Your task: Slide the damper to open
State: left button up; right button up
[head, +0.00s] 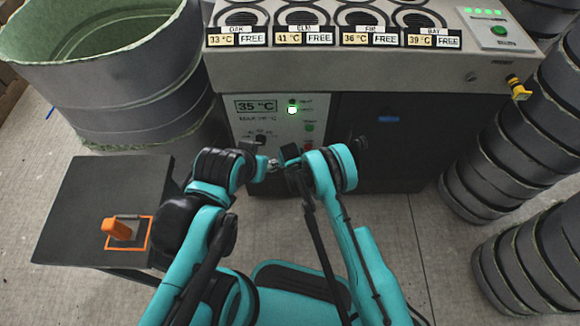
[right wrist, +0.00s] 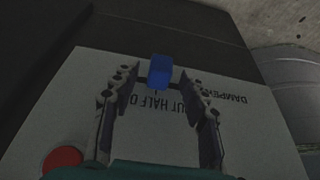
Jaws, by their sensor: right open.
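The damper's blue knob (right wrist: 160,72) shows in the right wrist view, in front of a pale panel with DAMPER and HALF lettering. My right gripper (right wrist: 157,84) is open, with a finger to either side of the knob; I cannot tell whether either touches it. The lettering is partly covered, so the knob's setting is unclear. In the head view my right gripper (head: 287,158) is at the front of the control panel (head: 268,112) and hides the knob. My left gripper (head: 268,166) is close to it on the left, its fingers too small to judge.
A red button (right wrist: 62,161) is on the panel in the right wrist view. A dark side table (head: 85,205) with an orange object (head: 117,229) stands at left. A large grey tub (head: 120,85) and stacked ribbed moulds (head: 515,135) flank the machine.

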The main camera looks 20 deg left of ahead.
jog(key=shift+w+f, duration=0.15)
jog(key=shift+f, duration=0.1)
grip_shut()
jog(key=d, duration=0.2)
jog(key=w+d, duration=0.1)
jog(key=d, duration=0.1)
jog(key=shift+w, duration=0.1)
grip_release()
jog(key=shift+d, duration=0.15)
